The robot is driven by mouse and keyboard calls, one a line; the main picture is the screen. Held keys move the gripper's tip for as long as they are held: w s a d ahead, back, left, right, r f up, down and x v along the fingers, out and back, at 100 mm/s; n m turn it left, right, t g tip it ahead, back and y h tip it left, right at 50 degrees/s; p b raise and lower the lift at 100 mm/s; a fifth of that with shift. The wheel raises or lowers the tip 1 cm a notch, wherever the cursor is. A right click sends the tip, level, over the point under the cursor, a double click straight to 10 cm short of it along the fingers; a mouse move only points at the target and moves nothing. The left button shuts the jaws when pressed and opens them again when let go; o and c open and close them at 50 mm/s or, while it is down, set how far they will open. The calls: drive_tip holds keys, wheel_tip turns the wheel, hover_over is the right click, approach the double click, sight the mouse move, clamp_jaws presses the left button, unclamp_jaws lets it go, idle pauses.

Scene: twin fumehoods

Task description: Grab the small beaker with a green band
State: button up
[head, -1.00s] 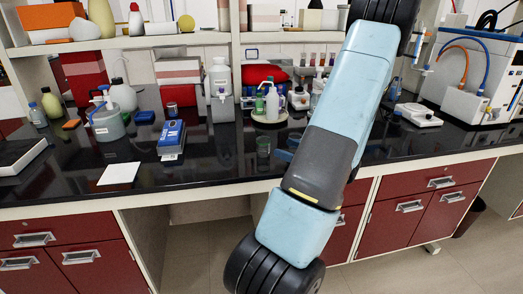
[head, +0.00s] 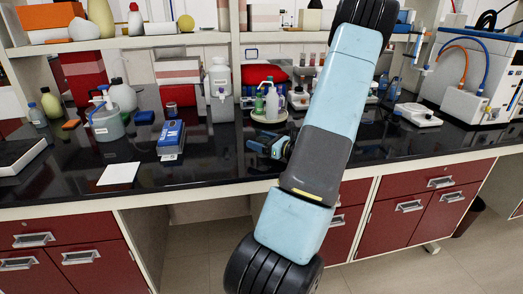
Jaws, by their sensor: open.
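My gripper (head: 256,143) shows to the left of my arm, low over the black bench top, with its fingers pointing left. It is open. It covers the spot where a small clear beaker with a green tint stood in the earlier head frame. I cannot make that beaker out now, so I cannot tell whether it is between the fingers or behind them. Another small glass with a reddish band (head: 172,109) stands further back on the bench, left of the gripper.
A round tray (head: 269,119) with bottles is just behind my gripper. A blue device (head: 171,138), a white sheet (head: 119,173) and a grey wash bottle (head: 106,122) are to the left. A white balance (head: 418,114) is right. The black bench top (head: 215,160) is clear left of the gripper.

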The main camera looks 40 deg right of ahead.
drive_tip(key=shift+w+a, duration=0.1)
drive_tip(key=shift+w, duration=0.3)
drive_tip(key=shift+c, duration=0.4)
drive_tip(key=c, duration=1)
